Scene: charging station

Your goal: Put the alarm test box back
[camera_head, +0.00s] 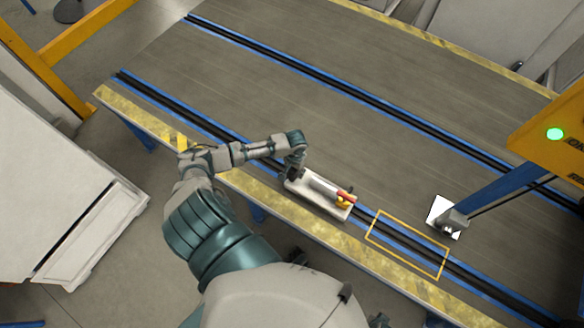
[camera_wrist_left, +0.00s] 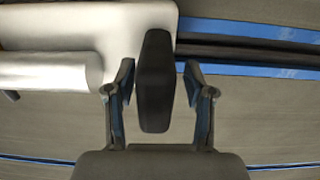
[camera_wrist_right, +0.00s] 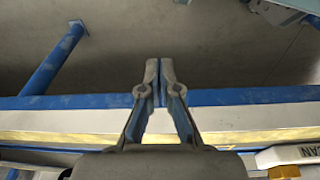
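The alarm test box (camera_head: 318,193) is a pale, flat box with a light cylinder on top and red and yellow parts at its right end. It sits on the conveyor's near rail. My left gripper (camera_head: 294,174) is at its left end. In the left wrist view, the box (camera_wrist_left: 110,20) has an upright dark handle (camera_wrist_left: 157,80). The left fingers (camera_wrist_left: 160,88) stand open on either side of this handle, with a gap visible on both sides. In the right wrist view, my right gripper (camera_wrist_right: 159,75) has its fingertips together, with nothing seen between them.
A yellow outlined rectangle (camera_head: 373,229) marks the near rail, right of the box. A white plate (camera_head: 437,207) and a blue arm (camera_head: 495,190) are beyond it. A yellow panel with a green light (camera_head: 555,134) is at right. A yellow-striped edge (camera_head: 245,188) borders the conveyor.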

